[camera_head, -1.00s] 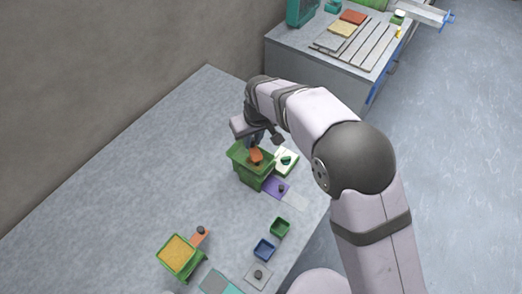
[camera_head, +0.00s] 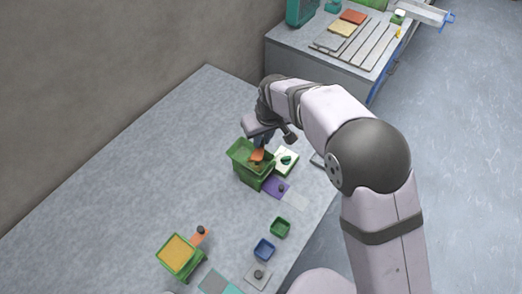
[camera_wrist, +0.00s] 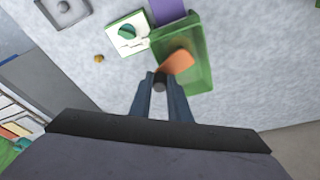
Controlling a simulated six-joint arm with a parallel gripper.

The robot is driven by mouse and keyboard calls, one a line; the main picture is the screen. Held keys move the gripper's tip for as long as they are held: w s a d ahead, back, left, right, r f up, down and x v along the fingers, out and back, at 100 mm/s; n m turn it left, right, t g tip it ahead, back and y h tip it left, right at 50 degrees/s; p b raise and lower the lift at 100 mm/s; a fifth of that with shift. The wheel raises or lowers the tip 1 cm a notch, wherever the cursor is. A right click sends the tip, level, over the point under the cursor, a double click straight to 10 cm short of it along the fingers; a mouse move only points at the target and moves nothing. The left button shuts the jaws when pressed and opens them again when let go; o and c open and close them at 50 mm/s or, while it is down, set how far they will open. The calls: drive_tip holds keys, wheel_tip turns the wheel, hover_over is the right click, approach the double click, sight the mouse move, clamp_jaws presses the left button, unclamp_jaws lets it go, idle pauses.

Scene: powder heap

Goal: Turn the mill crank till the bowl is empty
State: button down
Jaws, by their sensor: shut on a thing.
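A green mill (camera_head: 252,163) with an open bowl on top stands near the middle of the table. An orange crank arm (camera_head: 257,155) with a dark knob lies over the bowl. The wrist view shows the crank arm (camera_wrist: 178,62) reaching across the green bowl (camera_wrist: 203,72). My gripper (camera_wrist: 159,82) is shut on the crank's dark knob at the bowl's edge; in the head view my wrist partly covers it. The bowl shows mostly bare green with a darker brownish patch; I cannot tell if this is powder or shadow.
A second green box (camera_head: 180,255) full of yellow powder, with an orange knobbed arm (camera_head: 200,235), stands at lower left. A white plate with a green knob (camera_head: 286,160), a purple strip (camera_head: 274,188), a green tray (camera_head: 280,227) and a blue tray (camera_head: 264,249) lie nearby. The left table is clear.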

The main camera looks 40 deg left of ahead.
drive_tip(key=shift+w+d, duration=0.15)
drive_tip(key=shift+d, duration=0.6)
drive_tip(key=shift+d, duration=0.1)
drive_tip(key=shift+s+d+b, duration=0.2)
drive_tip(key=shift+d+b, duration=0.2)
drive_tip(key=shift+d, duration=0.45)
drive_tip(key=c, duration=1.8)
unclamp_jaws()
drive_tip(key=shift+o, duration=0.2)
drive_tip(key=shift+r, duration=0.1)
drive_tip(key=w+a+p+v, duration=0.1)
drive_tip(key=p+v, duration=0.4)
drive_tip(key=v, duration=0.2)
drive_tip(key=shift+a+r+p, duration=0.25)
drive_tip(key=shift+r+p, duration=0.05)
drive_tip(key=shift+p, duration=0.05)
drive_tip(key=shift+s, duration=0.1)
